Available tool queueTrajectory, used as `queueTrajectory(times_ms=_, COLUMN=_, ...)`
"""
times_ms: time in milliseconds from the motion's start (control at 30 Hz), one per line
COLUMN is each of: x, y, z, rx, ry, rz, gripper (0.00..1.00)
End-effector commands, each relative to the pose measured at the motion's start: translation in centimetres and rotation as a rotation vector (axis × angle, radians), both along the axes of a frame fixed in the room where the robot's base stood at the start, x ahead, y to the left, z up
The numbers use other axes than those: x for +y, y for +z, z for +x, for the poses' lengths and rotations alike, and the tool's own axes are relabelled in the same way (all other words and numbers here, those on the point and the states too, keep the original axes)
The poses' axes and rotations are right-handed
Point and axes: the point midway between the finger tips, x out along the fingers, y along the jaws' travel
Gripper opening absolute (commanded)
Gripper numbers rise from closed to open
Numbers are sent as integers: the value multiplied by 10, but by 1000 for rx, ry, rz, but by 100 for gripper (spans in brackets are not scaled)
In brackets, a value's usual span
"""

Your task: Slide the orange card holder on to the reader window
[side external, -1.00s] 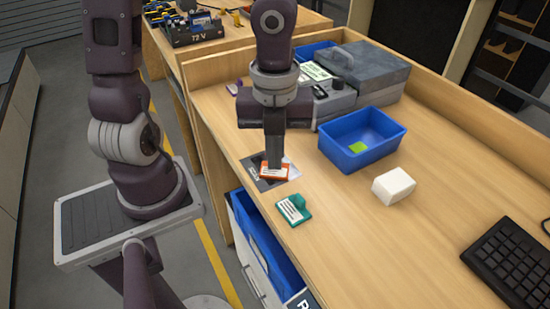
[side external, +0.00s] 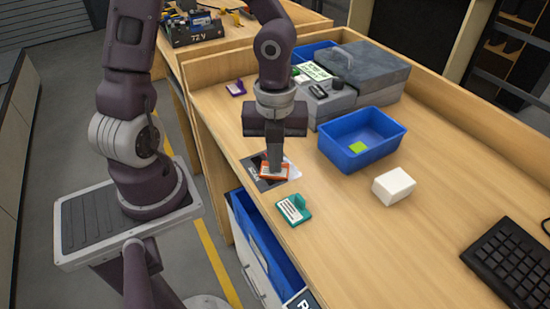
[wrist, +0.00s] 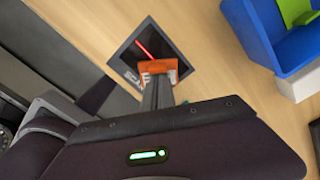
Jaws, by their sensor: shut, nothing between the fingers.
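The orange card holder (side external: 273,175) lies flat on the bench, partly over the dark square reader plate (side external: 254,165). In the wrist view the orange holder (wrist: 146,68) covers the lower right part of the plate, and a red line shows on the uncovered dark window (wrist: 140,43). My gripper (side external: 275,167) is shut, with its fingertips down at the holder; the wrist view shows the closed fingers (wrist: 158,88) against its near side. The fingers hide part of the holder, so I cannot tell exactly how they touch.
A teal card holder (side external: 293,210) lies near the bench's front edge. A blue bin (side external: 340,160) with a green piece inside and a white block (side external: 393,186) stand to the right. A keyboard (side external: 510,258) lies far right.

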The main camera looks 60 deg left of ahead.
Motion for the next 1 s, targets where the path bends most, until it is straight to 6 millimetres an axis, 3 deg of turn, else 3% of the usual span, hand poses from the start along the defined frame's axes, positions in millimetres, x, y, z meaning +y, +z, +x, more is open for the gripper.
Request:
queueTrajectory(times_ms=267, x=17, y=0, z=10, rx=0, ry=3, rz=-1, gripper=0)
queueTrajectory(times_ms=567, x=17, y=2, z=10, rx=0, ry=1, rz=1, gripper=0)
queueTrajectory(times_ms=1000, x=18, y=64, z=11, rx=-3, ry=5, rz=1, gripper=0)
